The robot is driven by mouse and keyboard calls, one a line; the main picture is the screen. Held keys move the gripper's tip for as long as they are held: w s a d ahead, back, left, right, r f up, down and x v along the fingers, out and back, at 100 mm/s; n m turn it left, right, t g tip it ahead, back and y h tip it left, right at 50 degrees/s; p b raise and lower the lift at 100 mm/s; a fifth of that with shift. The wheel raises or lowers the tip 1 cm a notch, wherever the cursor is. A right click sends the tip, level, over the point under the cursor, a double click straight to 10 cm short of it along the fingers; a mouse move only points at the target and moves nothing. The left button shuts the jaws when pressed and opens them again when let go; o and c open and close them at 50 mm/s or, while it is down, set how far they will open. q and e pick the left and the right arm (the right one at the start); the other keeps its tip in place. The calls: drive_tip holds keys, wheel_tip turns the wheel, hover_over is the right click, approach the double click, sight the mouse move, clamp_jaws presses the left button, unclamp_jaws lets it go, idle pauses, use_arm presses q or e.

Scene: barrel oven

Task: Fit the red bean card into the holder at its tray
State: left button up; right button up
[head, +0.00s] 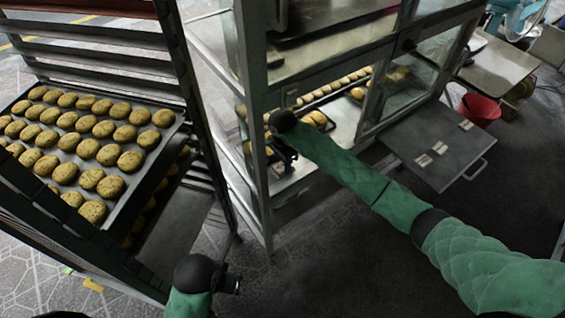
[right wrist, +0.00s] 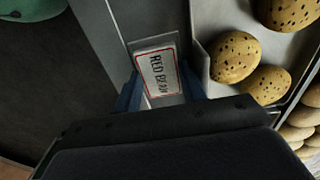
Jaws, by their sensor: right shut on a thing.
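The red bean card (right wrist: 158,70), white with a red border and the words RED BEAN, is between the blue fingertips of my right gripper (right wrist: 160,88) in the right wrist view. The gripper is shut on it. The card is in front of a grey metal strip beside a tray (right wrist: 204,60) of speckled buns; I cannot tell whether it touches a holder. In the head view my right gripper (head: 285,158) is at the near frame of the oven cabinet, and the card cannot be made out. My left gripper (head: 231,284) is low, away from the trays; its fingers are unclear.
The oven cabinet (head: 258,150) holds trays of buns. A rack at left carries a full bun tray (head: 112,215). A grey flat panel (head: 432,130) at right has several small cards (head: 424,160). A red bucket (head: 479,110) stands behind. Floor between is clear.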

sight(283, 165)
use_arm(q)
drive_tip(key=shift+d+f, duration=0.1)
drive_tip(key=shift+f, duration=0.15)
use_arm(e)
drive_tip(key=shift+f, duration=0.1)
drive_tip(key=shift+f, duration=0.1)
drive_tip(key=o, duration=0.7)
use_arm(q)
drive_tip(key=shift+w+d+f, duration=0.1)
drive_tip(key=shift+f, duration=0.1)
use_arm(e)
drive_tip(key=shift+r, duration=0.25)
drive_tip(key=shift+r+p, duration=0.55)
drive_tip(key=shift+p, duration=0.1)
wheel_tip(283, 165, up, 6)
drive_tip(key=shift+r+b, duration=0.1)
drive_tip(key=shift+b, duration=1.05)
use_arm(q)
drive_tip(key=shift+w+d+f, duration=0.2)
drive_tip(key=shift+d+f, duration=0.3)
use_arm(e)
drive_tip(key=shift+r, duration=0.45)
